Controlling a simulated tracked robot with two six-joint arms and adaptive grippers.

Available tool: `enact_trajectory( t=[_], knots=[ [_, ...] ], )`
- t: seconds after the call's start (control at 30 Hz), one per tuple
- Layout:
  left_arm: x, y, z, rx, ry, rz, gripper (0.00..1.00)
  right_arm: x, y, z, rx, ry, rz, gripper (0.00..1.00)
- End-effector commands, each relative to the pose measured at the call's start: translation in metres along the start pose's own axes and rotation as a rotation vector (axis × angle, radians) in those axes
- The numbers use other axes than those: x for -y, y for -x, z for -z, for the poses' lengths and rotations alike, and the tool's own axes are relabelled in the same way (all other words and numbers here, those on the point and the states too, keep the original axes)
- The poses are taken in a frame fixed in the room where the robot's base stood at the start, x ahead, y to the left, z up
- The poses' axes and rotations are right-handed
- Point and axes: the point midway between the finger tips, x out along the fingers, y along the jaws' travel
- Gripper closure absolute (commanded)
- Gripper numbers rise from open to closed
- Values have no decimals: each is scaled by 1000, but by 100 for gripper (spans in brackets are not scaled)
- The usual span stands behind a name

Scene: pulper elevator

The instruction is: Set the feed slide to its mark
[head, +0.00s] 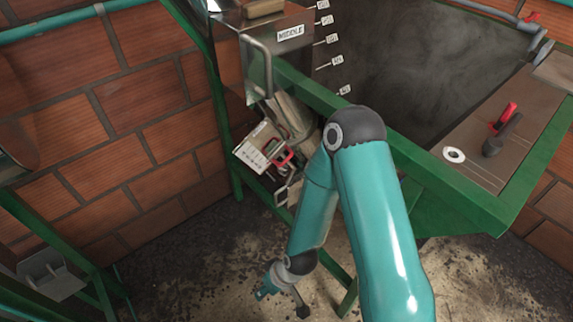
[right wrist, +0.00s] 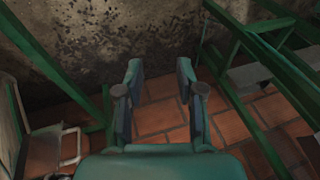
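A pale plate (head: 258,148) with printed lines and small characters hangs on the machine's side, below the metal box. A red loop handle (head: 284,157) sits against its right edge; this looks like the feed slide, but its setting is too small to read. My right arm crosses in front, and its forearm hangs down past the handle. My right gripper (head: 285,292) is low over the floor, well below the plate and apart from it. In the right wrist view the same gripper (right wrist: 160,78) is open, with nothing between its fingers. My left gripper is out of view.
A metal box labelled MIDDLE (head: 290,33) with a bent metal handle (head: 257,65) stands above the plate. Green frame bars (head: 430,170) surround the area. A brown panel (head: 510,125) at right carries a red-handled lever (head: 503,125). Brick walls close the left.

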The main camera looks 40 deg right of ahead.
Motion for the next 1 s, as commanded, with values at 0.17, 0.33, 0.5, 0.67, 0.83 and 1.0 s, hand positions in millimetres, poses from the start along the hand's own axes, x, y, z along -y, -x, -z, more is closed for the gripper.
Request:
enact_trajectory(
  t=[0.17, 0.33, 0.5, 0.67, 0.83, 1.0],
  knots=[
    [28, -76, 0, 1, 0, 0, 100, -32, -14, 68, -262, 403, -146, 63],
    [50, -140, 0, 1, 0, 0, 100, -57, 13, 126, -472, 831, -425, 63],
    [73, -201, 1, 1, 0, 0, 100, -78, 58, 154, -569, 1186, -805, 63],
    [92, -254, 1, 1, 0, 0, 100, -98, 106, 153, -527, 1417, -1199, 63],
    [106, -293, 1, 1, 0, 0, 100, -117, 146, 134, -386, 1537, -1516, 63],
    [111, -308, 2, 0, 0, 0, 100, -127, 168, 119, -267, 1578, -1670, 63]
  ],
)
